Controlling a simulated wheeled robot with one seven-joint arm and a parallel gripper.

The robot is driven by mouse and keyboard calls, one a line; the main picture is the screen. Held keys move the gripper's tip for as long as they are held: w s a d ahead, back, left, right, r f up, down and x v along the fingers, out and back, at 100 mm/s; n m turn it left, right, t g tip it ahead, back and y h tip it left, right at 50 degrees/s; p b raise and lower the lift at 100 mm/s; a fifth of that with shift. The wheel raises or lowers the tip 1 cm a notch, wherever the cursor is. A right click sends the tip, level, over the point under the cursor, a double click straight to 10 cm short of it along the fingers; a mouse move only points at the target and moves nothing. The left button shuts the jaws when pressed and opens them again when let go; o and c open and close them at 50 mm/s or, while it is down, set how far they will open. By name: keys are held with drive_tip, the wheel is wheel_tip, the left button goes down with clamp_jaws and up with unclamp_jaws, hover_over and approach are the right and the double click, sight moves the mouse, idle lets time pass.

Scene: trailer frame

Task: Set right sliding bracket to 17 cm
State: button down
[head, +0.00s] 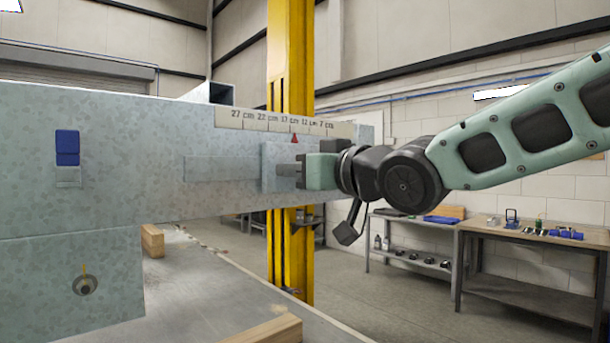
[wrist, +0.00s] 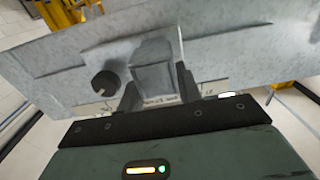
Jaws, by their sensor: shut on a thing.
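The sliding bracket (head: 272,158) is a grey metal plate on the side of the long galvanised beam (head: 120,130). A red pointer (head: 294,138) at its top stands under the 17 cm label of the scale strip (head: 228,118), perhaps slightly right of the label's middle. My gripper (head: 287,172) is at the bracket's face, coming from the right. In the wrist view, my gripper (wrist: 157,88) has a finger on each side of the bracket's grey block handle (wrist: 153,62) and is shut on it. The fingers hide part of the bracket in the head view.
A dark round knob (wrist: 105,83) is left of the handle in the wrist view. A yellow column (head: 290,60) stands behind the beam. Wooden blocks (head: 152,240) lie on the grey surface below. A workbench (head: 530,248) stands at the right.

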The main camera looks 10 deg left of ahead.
drive_tip(key=c, duration=1.2)
unclamp_jaws()
drive_tip(key=shift+o, duration=0.2)
drive_tip(key=v, duration=1.7)
drive_tip(key=shift+s+d+b, duration=0.2)
drive_tip(key=shift+b, duration=0.1)
